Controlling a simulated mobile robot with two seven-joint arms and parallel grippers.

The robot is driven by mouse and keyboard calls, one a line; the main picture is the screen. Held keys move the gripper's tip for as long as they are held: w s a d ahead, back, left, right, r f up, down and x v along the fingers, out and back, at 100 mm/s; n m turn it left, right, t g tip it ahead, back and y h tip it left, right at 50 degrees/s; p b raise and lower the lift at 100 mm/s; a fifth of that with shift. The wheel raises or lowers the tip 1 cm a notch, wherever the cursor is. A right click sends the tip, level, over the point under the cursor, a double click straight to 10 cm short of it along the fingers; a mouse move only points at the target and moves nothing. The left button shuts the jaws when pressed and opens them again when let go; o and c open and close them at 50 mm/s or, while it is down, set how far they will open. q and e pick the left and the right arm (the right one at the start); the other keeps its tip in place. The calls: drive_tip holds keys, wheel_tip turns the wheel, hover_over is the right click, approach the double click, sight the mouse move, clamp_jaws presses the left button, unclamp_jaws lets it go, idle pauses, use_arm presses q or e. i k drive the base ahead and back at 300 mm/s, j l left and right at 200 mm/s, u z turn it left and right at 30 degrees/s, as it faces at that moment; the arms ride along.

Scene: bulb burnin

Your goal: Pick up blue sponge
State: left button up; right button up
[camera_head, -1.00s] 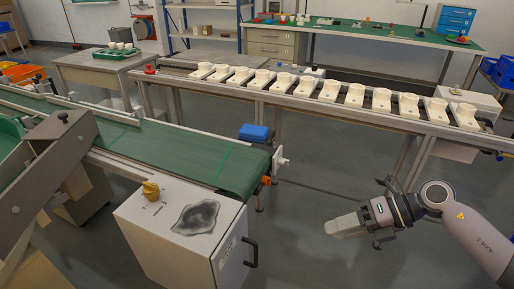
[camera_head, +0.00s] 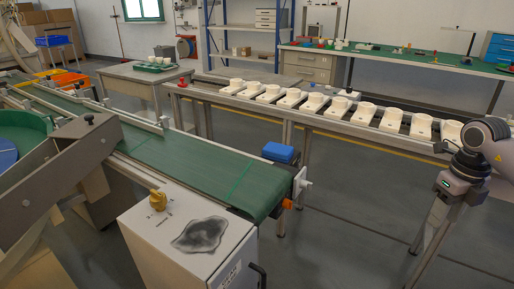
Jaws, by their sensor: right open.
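A blue block (camera_head: 279,152), which looks like the blue sponge, rests on a small dark support at the far side of the green conveyor's end. My right gripper (camera_head: 432,228) is at the right, pointing down, open, with nothing seen between its fingers. It is well to the right of the blue block and apart from it. My left gripper is not in view.
The green conveyor (camera_head: 188,160) ends near the block. A white box with a yellow knob (camera_head: 157,199) stands in front. A metal rack with several white fixtures (camera_head: 311,103) runs behind the block. Open floor (camera_head: 350,235) lies between block and gripper.

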sight(275, 152)
drive_tip(key=i+l+u, duration=0.2)
drive_tip(key=u, duration=0.2)
drive_tip(key=i+l+u, duration=0.15)
drive_tip(key=l+u, duration=0.3)
drive_tip(key=i+l+u, duration=0.1)
drive_tip(key=l+u, duration=0.75)
